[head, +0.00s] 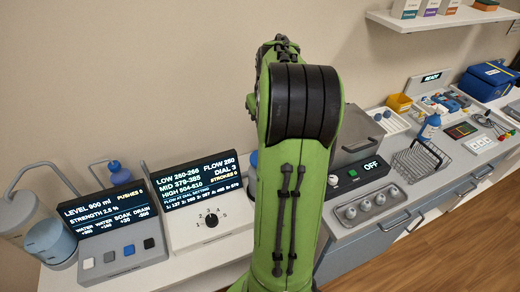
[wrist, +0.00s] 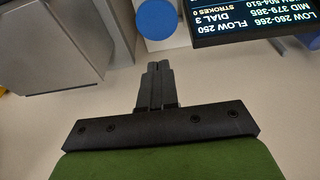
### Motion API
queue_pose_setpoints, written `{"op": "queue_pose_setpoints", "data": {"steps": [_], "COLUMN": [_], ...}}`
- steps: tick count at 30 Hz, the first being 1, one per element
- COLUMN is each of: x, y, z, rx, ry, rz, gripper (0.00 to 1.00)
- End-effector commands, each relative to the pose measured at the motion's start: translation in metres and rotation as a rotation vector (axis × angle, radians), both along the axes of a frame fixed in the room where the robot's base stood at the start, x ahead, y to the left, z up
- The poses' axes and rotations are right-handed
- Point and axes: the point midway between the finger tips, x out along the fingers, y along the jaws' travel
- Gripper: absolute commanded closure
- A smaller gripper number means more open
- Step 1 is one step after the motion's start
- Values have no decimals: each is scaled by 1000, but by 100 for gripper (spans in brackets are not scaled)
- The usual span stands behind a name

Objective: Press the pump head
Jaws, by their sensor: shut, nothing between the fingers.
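A round blue pump head (wrist: 156,19) shows at the top of the wrist view, beside the dark display. In the head view only a sliver of blue (head: 253,159) shows beside my arm, probably the same part; the rest is hidden. My gripper (wrist: 157,66) is shut and empty. Its fingertips point toward the blue head and appear apart from it; I cannot tell the height gap. The display panel (head: 206,173) reads FLOW 250, DIAL 3, STROKES 0, with a dial (head: 211,221) below it. My gripper is hidden behind my arm in the head view.
A panel reading LEVEL 900 ml (head: 103,201) stands at left, with a blue-topped bottle (head: 116,171) behind it. A shelf (head: 440,18) hangs above.

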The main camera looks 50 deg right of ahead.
Motion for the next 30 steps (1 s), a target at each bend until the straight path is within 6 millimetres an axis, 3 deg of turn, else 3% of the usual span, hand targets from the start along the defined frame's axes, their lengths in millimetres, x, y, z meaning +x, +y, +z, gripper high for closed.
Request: {"op": "queue_pose_setpoints", "data": {"steps": [9, 15, 19, 30], "x": [15, 14, 13, 13], "y": [-8, -8, -8, -8], "z": [-72, -106, -116, -119], "rx": [6, 3, 1, 0], "ry": [2, 2, 0, 0], "rz": [2, 1, 0, 1], "gripper": [100, 100, 100, 100]}}
